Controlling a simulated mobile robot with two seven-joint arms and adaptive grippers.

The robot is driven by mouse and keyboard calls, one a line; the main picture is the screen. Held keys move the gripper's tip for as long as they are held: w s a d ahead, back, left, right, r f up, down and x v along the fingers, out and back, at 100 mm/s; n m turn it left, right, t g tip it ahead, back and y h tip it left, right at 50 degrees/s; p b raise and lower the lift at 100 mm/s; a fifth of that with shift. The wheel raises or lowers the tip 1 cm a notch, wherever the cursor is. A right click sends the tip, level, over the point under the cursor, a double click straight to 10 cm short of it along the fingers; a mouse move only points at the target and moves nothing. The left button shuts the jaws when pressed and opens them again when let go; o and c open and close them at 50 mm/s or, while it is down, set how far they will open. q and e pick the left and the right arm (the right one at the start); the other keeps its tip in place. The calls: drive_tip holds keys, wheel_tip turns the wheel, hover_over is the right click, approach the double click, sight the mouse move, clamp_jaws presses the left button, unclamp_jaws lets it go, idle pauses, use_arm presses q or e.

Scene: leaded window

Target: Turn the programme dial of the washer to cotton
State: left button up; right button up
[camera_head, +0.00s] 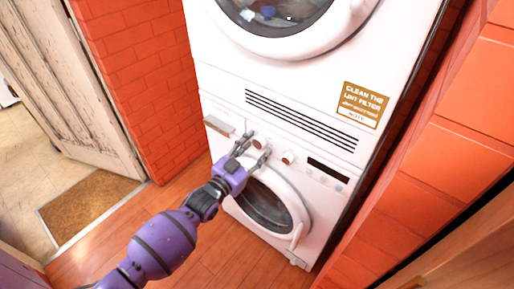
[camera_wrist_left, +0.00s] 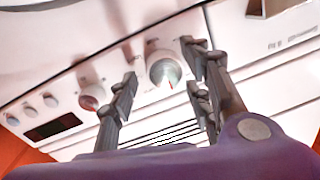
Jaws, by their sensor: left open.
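The washer (camera_head: 228,150) is the lower white machine, with a round door below its control panel. My left gripper (camera_head: 252,149) is at this panel, with its fingers open. In the left wrist view, the gripper (camera_wrist_left: 160,82) has one finger on each side of a round white dial (camera_wrist_left: 166,71) with a small coloured mark on its face. I cannot tell whether the fingers touch it. A smaller, reddish-faced knob (camera_wrist_left: 92,96) sits to its left; in the head view this knob (camera_head: 288,158) is right of the gripper. Any programme labels are too small to read.
Another white machine (camera_head: 215,60) with a round door stands above, bearing a brown lint-filter sign (camera_head: 362,104). The washer has a dark display (camera_head: 327,170). Brick walls (camera_head: 135,85) flank the machines. A doormat (camera_head: 90,207) lies left by a worn door (camera_head: 65,90).

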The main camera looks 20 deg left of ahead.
use_arm(q)
drive_tip(key=shift+w+d, duration=0.1)
drive_tip(key=shift+w, duration=0.2)
drive_tip(key=c, duration=1.1)
drive_tip(key=shift+o, duration=0.2)
drive_tip(key=shift+d+m, duration=0.1)
drive_tip(key=shift+m, duration=0.3)
